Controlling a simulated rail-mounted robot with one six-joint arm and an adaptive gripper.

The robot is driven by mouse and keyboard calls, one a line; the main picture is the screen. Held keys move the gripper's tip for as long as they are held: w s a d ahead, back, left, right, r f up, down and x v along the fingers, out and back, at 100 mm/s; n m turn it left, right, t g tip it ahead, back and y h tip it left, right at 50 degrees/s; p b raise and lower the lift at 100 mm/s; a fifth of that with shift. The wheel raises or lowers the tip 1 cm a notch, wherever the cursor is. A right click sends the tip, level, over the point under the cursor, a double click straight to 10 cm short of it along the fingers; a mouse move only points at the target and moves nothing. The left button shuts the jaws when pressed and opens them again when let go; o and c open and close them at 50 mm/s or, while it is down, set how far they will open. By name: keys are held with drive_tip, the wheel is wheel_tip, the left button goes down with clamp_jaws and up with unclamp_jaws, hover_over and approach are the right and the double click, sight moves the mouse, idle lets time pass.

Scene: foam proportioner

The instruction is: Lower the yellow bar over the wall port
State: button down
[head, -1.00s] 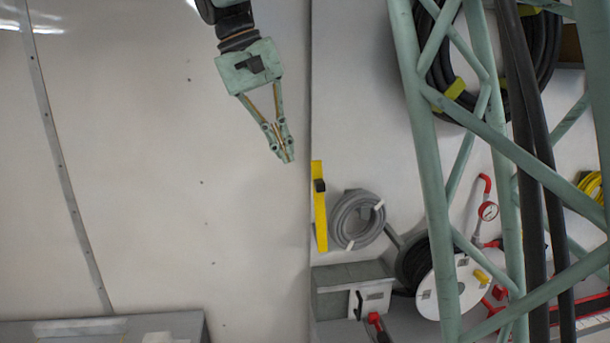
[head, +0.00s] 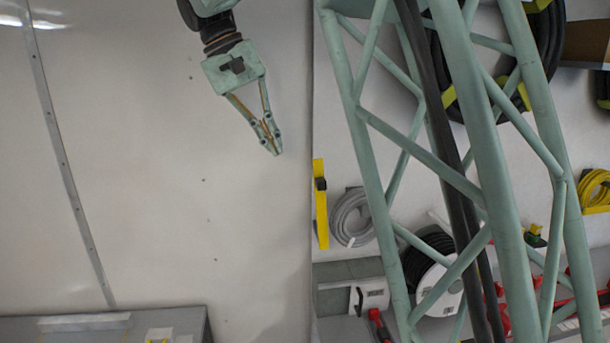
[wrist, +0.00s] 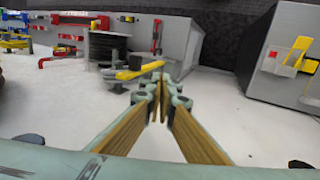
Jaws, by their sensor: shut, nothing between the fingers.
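The yellow bar (head: 320,215) stands upright in the head view, beside the vertical edge in the middle of the wall. A dark knob or fitting shows near its upper end. My gripper (head: 277,153) is shut and empty, up and left of the bar's top, with a gap between them in the picture. In the wrist view, a yellow bar-shaped piece (wrist: 145,69) shows just past my shut fingertips (wrist: 160,66); I cannot tell whether it is the same bar. I cannot make out the wall port.
A grey hose coil (head: 350,218) hangs right of the bar, with a grey box (head: 345,272) below. My green lattice column hides part of the right side, near a dark reel (head: 430,260) and yellow coil (head: 594,190). The pale wall panel (head: 150,200) on the left is clear.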

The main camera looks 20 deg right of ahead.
drive_tip(key=shift+d+f, duration=0.1)
drive_tip(key=s+d+f, duration=0.1)
drive_tip(key=d+f, duration=0.6)
drive_tip(key=f, duration=0.1)
drive_tip(key=shift+d+f, duration=0.25)
drive_tip(key=shift+d, duration=0.15)
idle(0.4)
drive_tip(key=shift+d, duration=0.15)
idle(0.4)
